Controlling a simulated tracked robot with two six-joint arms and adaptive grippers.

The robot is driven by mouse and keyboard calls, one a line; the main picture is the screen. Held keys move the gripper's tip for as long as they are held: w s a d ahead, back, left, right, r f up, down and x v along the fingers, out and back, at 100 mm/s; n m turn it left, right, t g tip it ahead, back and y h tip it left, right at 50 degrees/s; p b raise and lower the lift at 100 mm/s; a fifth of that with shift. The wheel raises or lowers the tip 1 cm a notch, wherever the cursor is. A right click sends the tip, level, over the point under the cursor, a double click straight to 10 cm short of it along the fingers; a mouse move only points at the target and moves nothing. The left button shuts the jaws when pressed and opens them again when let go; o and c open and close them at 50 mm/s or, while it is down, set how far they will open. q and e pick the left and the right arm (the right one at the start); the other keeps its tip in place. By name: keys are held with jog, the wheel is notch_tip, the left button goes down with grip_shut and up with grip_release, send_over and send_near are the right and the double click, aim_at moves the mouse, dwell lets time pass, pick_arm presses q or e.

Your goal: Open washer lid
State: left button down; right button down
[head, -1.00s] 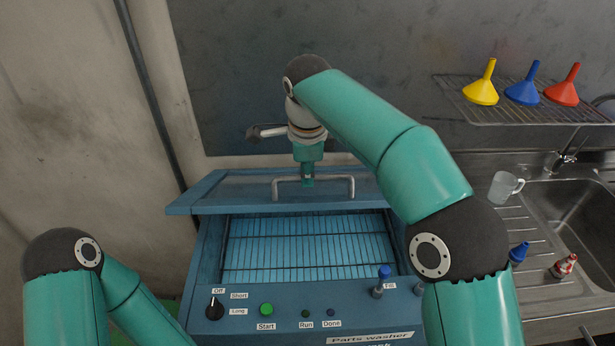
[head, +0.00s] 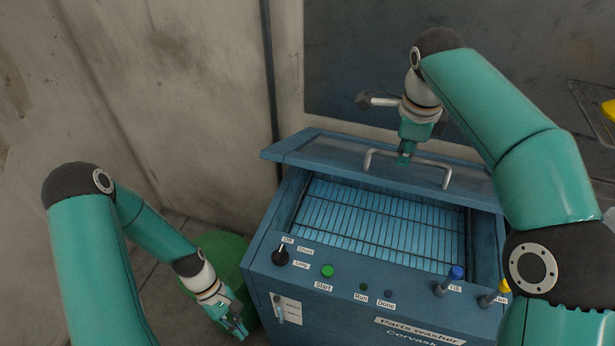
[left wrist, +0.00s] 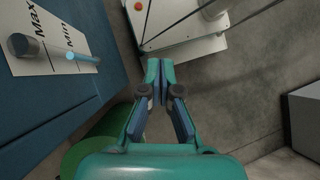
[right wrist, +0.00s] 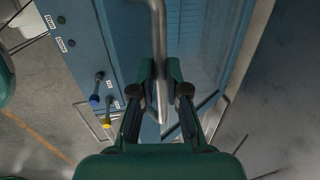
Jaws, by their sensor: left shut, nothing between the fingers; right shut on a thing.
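The blue parts washer lid (head: 330,153) stands raised at the back of the washer (head: 345,290), tilted, with the wire rack (head: 380,225) showing in the opening. A bent metal handle (head: 436,166) is on the lid. In the right wrist view the handle (right wrist: 158,40) runs between the fingers (right wrist: 160,85). My left gripper (head: 237,328) is shut and empty, low beside the washer's left front corner; its closed fingers (left wrist: 160,75) show in the left wrist view.
The washer's front panel carries a dial (head: 281,256), a green start button (head: 327,270), a blue fill valve (head: 455,273) and a yellow valve (head: 496,296). A green round container (head: 222,250) stands on the floor left of the washer. A wall is close behind.

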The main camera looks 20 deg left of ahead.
jog(key=shift+w+f, duration=0.15)
jog(key=shift+f, duration=0.1)
pick_arm(q)
jog(key=w+a+r+n+h, duration=0.2)
jog(key=w+a+r+n, duration=0.1)
jog(key=a+r+n, duration=0.25)
jog(key=w+r+t+h, duration=0.1)
jog(key=w+r+t, duration=0.2)
jog(key=w+r, duration=0.55)
jog(key=w+r+t+h, duration=0.2)
jog(key=w+r, duration=0.4)
jog(key=w, duration=0.5)
pick_arm(e)
jog(key=shift+d, duration=0.1)
pick_arm(q)
jog(key=w+d+r+n+h, duration=0.2)
jog(key=d+r+h, duration=0.2)
jog(key=d, duration=0.3)
jog(key=w+d+r+n+h, duration=0.1)
jog(key=d+r+n+h, duration=0.2)
jog(key=d, duration=0.4)
notch_tip(320, 180, up, 3)
jog(key=shift+w+d+f+t+h, duration=0.1)
jog(key=shift+w+d+t+h, duration=0.25)
jog(key=shift+h, duration=0.55)
jog(key=shift+n, duration=0.25)
